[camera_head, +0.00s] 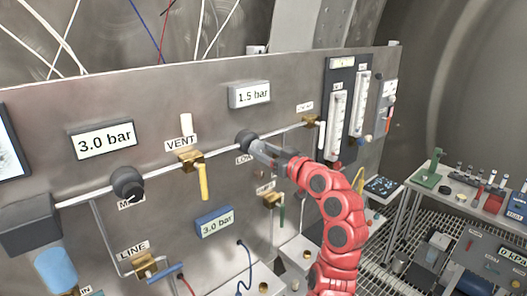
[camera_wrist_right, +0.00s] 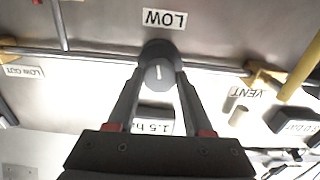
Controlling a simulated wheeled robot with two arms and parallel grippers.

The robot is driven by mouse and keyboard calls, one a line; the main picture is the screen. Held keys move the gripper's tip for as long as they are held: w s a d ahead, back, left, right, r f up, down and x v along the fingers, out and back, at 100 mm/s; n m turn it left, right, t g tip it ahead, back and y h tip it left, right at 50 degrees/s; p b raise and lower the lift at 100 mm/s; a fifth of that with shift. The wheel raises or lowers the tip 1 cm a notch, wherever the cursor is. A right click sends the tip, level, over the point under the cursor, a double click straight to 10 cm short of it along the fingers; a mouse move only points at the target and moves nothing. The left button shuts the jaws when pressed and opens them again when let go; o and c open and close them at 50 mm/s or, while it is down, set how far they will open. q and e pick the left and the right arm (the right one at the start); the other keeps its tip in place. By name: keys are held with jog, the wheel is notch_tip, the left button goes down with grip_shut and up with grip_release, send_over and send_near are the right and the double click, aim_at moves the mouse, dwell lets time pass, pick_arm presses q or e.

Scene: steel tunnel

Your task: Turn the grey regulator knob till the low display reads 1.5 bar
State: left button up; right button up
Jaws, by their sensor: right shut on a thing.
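The grey regulator knob (camera_head: 244,139) sits on the steel panel's pipe, partly hidden behind my right gripper (camera_head: 257,149) in the head view. In the wrist view, which is upside down, the knob (camera_wrist_right: 159,74) carries a white mark on its face, and the LOW label (camera_wrist_right: 165,18) is beside it. My right gripper (camera_wrist_right: 158,84) is shut on the knob, one finger on each side. The display above the knob (camera_head: 250,95) reads 1.5 bar; it also shows partly covered in the wrist view (camera_wrist_right: 152,126). My left gripper is not in view.
Another dark knob (camera_head: 127,183) sits to the left under a 3.0 bar display (camera_head: 103,140). The yellow VENT valve handle (camera_head: 204,182) hangs between the knobs. A blue display (camera_head: 214,222) below reads 3.0 bar. Flow tubes (camera_head: 338,118) stand right. A cluttered bench (camera_head: 470,190) is far right.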

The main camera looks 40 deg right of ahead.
grip_shut()
jog(key=shift+f+m+b, duration=0.15)
jog(key=shift+m+b, duration=0.25)
jog(key=shift+b, duration=0.25)
jog(key=shift+r, duration=0.2)
jog(key=o, duration=1.2)
grip_release()
jog(key=shift+o, duration=0.2)
